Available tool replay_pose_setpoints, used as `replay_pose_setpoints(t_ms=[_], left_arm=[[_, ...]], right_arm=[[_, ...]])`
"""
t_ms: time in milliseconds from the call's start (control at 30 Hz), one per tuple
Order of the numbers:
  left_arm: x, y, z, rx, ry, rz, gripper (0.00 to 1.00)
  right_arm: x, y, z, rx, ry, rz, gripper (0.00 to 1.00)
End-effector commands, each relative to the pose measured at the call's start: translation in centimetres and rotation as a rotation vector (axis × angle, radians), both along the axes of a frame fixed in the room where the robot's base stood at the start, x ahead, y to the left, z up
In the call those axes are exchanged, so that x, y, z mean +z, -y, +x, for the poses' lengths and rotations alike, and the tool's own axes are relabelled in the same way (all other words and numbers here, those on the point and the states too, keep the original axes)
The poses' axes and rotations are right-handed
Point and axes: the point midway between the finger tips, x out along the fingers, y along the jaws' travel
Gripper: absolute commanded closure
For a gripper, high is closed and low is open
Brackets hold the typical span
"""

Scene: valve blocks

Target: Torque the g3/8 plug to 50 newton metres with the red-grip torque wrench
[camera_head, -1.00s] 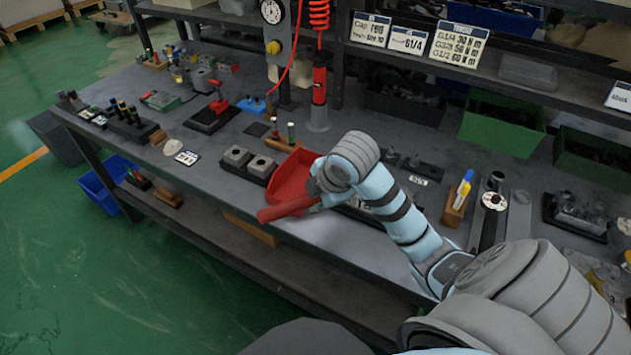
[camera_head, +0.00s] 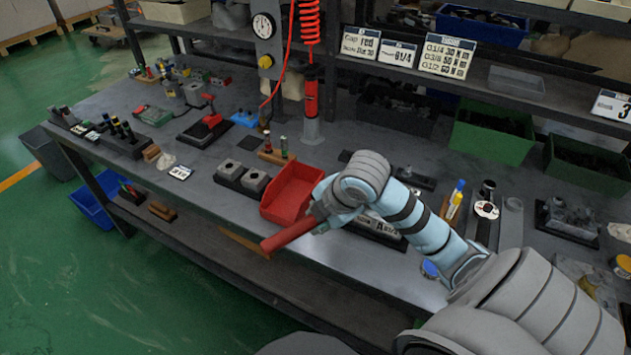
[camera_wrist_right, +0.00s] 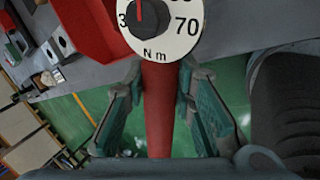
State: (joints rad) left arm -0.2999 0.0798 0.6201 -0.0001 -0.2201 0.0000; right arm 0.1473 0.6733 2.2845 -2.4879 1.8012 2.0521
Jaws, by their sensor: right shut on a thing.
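The red-grip torque wrench (camera_head: 288,236) is in my right gripper (camera_head: 320,216), its red handle pointing left past the bench's front edge. In the right wrist view my right gripper (camera_wrist_right: 160,85) has its two fingers on either side of the red shaft (camera_wrist_right: 158,115). The wrench's round white dial (camera_wrist_right: 182,32) reads N m, with 70 and a partly hidden number beginning with 3 visible, and a red needle pointing up. Two grey blocks (camera_head: 228,171) stand on a dark base left of the red bin. I cannot make out the g3/8 plug. My left gripper is out of view.
The red bin (camera_head: 291,193) sits right behind the wrench. A torque sign (camera_head: 447,55) hangs on the shelf. A pen holder (camera_head: 453,204) stands to the right of my forearm. The bench's front strip (camera_head: 205,200) left of the bin is clear.

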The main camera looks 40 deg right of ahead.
Motion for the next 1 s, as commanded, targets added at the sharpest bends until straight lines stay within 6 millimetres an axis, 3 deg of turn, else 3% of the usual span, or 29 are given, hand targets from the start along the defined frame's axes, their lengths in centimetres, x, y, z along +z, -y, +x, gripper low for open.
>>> replay_pose_setpoints(t_ms=[333, 1000], left_arm=[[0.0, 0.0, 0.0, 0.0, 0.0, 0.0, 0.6], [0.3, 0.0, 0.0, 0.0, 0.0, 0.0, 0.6]], right_arm=[[0.0, 0.1, -0.1, 0.008, 0.001, -0.001, 1.0], [0.0, 0.1, -2.5, 0.162, 0.001, 0.0, 1.0]])
